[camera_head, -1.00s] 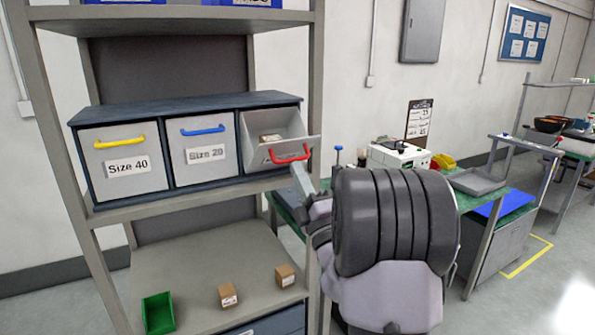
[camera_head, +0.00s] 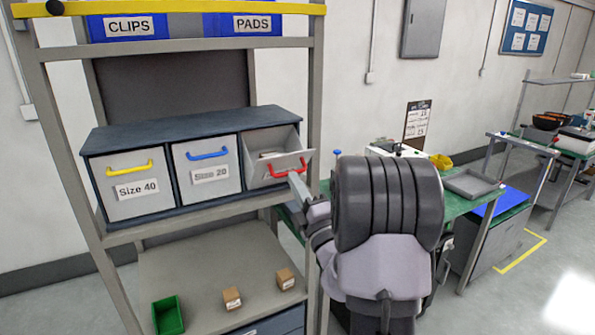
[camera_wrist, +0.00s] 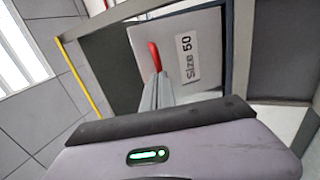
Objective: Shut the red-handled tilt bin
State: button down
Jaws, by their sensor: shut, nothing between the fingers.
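The red-handled tilt bin (camera_head: 291,158) is the rightmost of three in a dark cabinet on the rack shelf. Its front leans outward at the top, so it stands partly open, with something inside it. Its red handle (camera_head: 287,168) also shows in the wrist view (camera_wrist: 155,57), beside a "Size 50" label (camera_wrist: 187,58). My gripper (camera_head: 293,178) is shut and empty, with its tip at the bin front by the handle. In the wrist view its fingers (camera_wrist: 156,80) reach to the handle's lower end. I cannot tell if they touch it.
Shut bins with a yellow handle (camera_head: 129,168) and a blue handle (camera_head: 207,154) stand to the left. A rack post (camera_head: 315,90) rises close right of the cabinet. The lower shelf (camera_head: 200,262) holds a green bin (camera_head: 168,315) and small boxes. A green workbench (camera_head: 455,208) stands to the right.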

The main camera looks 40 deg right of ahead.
aim_at(288, 154)
jog(key=r+p, duration=0.1)
jog(key=p, duration=0.3)
jog(key=w+r+g+p, duration=0.1)
jog(key=r+p, duration=0.1)
jog(key=p, duration=0.2)
jog(key=w+r+g+y+p, duration=0.1)
jog(key=p, duration=0.3)
jog(key=shift+d+r, duration=0.15)
jog(key=shift+d, duration=0.05)
jog(key=w+r+g+p, duration=0.1)
jog(key=p, duration=0.3)
jog(key=g+p, duration=0.1)
jog(key=p, duration=0.4)
jog(key=shift+w+d+r+y, duration=0.25)
jog(key=shift+w+r+y, duration=0.05)
jog(key=shift+w+r, duration=0.1)
jog(key=w+g+p, duration=0.1)
jog(key=p, duration=0.1)
jog(key=w+r+p, duration=0.1)
jog(key=p, duration=0.2)
jog(key=shift+d+g, duration=0.25)
jog(key=shift+g, duration=0.15)
jog(key=shift+p+x, duration=0.75)
jog(key=shift+p, duration=0.45)
jog(key=shift+w+r, duration=0.15)
jog(key=shift+r, duration=0.2)
jog(key=shift+p, duration=0.3)
